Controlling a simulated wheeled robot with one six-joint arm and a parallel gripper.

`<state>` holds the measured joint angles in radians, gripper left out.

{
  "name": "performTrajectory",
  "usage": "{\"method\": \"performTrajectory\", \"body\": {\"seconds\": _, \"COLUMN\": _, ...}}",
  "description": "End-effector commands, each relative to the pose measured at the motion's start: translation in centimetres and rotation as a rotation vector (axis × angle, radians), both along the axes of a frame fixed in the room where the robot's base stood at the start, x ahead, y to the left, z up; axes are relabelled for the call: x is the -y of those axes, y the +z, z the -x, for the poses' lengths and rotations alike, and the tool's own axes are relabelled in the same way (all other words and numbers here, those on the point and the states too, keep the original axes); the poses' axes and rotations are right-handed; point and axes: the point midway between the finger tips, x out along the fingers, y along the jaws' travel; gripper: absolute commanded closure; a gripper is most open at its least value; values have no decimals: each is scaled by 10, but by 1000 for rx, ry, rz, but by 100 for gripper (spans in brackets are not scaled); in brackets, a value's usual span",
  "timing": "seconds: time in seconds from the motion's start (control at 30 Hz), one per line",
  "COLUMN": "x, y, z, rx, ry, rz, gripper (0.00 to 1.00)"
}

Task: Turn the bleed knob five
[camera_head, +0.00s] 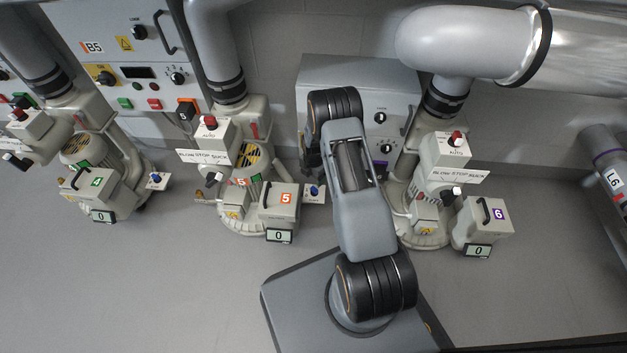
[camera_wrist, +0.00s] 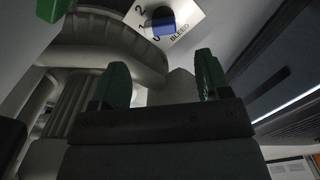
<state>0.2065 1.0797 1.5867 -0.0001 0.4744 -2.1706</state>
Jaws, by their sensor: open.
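Blower 5 (camera_head: 277,205) stands at the middle of the head view, with an orange 5 label and a display reading 0. Its small blue bleed knob (camera_head: 314,190) sits on a white plate at its right side. In the wrist view a blue knob (camera_wrist: 163,21) shows at the top on a white plate marked 0, 1, 2 and BLEED; the number of its blower is not visible there. My gripper (camera_wrist: 162,78) is open and empty, its green-tipped fingers apart and below the knob in the picture. In the head view my gripper is hidden behind my arm.
Blower 4 (camera_head: 95,190) stands to the left, with its own blue knob (camera_head: 155,179). Blower 6 (camera_head: 484,222) stands to the right. A grey wall cabinet (camera_head: 392,85) is behind my arm. Large pipes run overhead. The floor in front of blowers 4 and 5 is clear.

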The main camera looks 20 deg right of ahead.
Motion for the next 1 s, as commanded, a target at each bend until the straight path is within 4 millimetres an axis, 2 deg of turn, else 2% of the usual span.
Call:
{"method": "performTrajectory", "body": {"seconds": 0.03, "x": 0, "y": 14, "z": 0, "rx": 0, "ry": 0, "rz": 0, "gripper": 30}}
{"method": "performTrajectory", "body": {"seconds": 0.1, "x": 0, "y": 26, "z": 0, "rx": 1, "ry": 0, "rz": 1, "gripper": 30}}
{"method": "performTrajectory", "body": {"seconds": 0.3, "x": 0, "y": 48, "z": 0, "rx": 0, "ry": 0, "rz": 0, "gripper": 30}}
{"method": "performTrajectory", "body": {"seconds": 0.5, "x": 0, "y": 56, "z": 0, "rx": 0, "ry": 0, "rz": 0, "gripper": 30}}
{"method": "performTrajectory", "body": {"seconds": 0.77, "x": 0, "y": 56, "z": 0, "rx": -1, "ry": 0, "rz": 0, "gripper": 30}}
{"method": "performTrajectory", "body": {"seconds": 0.9, "x": -1, "y": 61, "z": 0, "rx": 2, "ry": -13, "rz": 0, "gripper": 41}}
{"method": "performTrajectory", "body": {"seconds": 1.0, "x": -4, "y": 79, "z": -1, "rx": 13, "ry": -71, "rz": 2, "gripper": 51}}
